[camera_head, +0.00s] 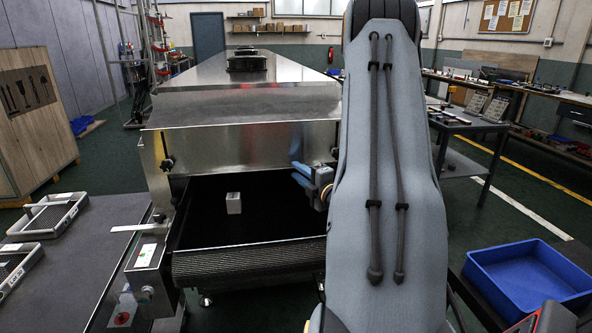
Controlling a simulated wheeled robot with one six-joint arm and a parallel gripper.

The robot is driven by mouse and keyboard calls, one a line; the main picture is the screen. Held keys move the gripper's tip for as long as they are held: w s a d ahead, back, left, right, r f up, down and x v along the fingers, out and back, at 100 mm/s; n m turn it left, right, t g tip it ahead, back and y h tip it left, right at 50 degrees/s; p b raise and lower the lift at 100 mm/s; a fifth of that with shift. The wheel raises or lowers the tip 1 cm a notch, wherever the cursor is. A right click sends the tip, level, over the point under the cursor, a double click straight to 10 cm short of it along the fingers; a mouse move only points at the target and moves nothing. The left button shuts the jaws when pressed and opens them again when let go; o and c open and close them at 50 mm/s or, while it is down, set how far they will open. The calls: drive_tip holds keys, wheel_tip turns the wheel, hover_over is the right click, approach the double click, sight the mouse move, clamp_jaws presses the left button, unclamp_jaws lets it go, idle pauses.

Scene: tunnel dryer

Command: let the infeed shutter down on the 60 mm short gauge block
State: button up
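A small silver-grey block (233,203), which looks like the gauge block, stands upright on the dark conveyor belt (250,262) inside the dryer mouth. The steel infeed shutter (245,152) is above the block, with a clear dark gap between its lower edge and the block's top. My gripper (308,177), with blue fingers, is at the right end of the shutter's lower edge, to the right of the block. My arm hides part of it, and I cannot tell whether it touches the shutter or is closed.
The long steel dryer housing (250,72) runs back from the opening. A blue bin (528,278) is at the lower right. My arm covers the right side of the dryer.

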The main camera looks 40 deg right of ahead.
drive_tip(key=shift+w+d, duration=0.15)
drive_tip(key=shift+w, duration=0.75)
drive_tip(key=shift+c, duration=0.4)
clamp_jaws()
idle(0.5)
